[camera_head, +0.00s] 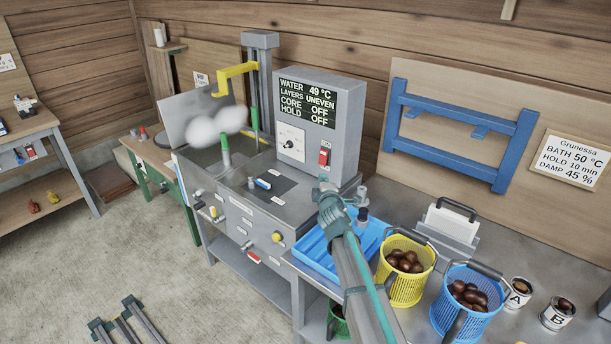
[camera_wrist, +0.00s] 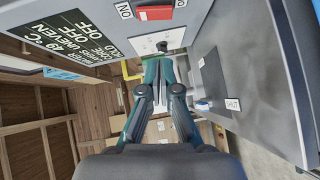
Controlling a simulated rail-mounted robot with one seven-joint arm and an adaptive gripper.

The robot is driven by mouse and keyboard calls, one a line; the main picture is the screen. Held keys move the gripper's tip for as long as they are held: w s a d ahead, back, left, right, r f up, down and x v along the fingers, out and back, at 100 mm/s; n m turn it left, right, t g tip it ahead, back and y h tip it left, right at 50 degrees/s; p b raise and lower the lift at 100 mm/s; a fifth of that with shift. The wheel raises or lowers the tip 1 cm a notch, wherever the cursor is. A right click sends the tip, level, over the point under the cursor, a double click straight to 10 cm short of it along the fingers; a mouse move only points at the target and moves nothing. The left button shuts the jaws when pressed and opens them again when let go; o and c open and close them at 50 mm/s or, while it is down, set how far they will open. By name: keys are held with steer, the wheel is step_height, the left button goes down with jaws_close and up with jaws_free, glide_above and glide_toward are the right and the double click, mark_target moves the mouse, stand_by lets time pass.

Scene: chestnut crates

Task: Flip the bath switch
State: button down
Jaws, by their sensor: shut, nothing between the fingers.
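The red rocker switch (camera_head: 324,156) sits low on the right of the grey control box's front. It also shows at the top of the wrist view (camera_wrist: 157,12), beside ON lettering; I cannot read its position. My gripper (camera_head: 324,186) is shut and empty, just below the switch in the head view. In the wrist view the closed fingertips (camera_wrist: 158,66) point toward the dial plate, and the switch lies above them in the picture. The fingers appear apart from the switch. The box's display (camera_head: 307,103) reads water 49 °C, layers uneven, core OFF, hold OFF.
A dial (camera_head: 290,141) is left of the switch. A steaming bath (camera_head: 220,152) lies further left. A blue tray (camera_head: 345,240), a yellow basket (camera_head: 405,285) and a blue basket (camera_head: 462,318), both baskets holding chestnuts, stand near my arm. A small blue-and-white switch (camera_head: 263,183) is on the bench.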

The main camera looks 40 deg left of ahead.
steer(key=shift+s+a+f, duration=0.3)
steer(key=shift+s+a, duration=0.25)
steer(key=p, duration=0.3)
glide_toward(320, 161)
steer(key=shift+x, duration=3.1)
steer(key=shift+a+f+b, duration=0.1)
steer(key=shift+f+b, duration=0.1)
steer(key=shift+b, duration=0.35)
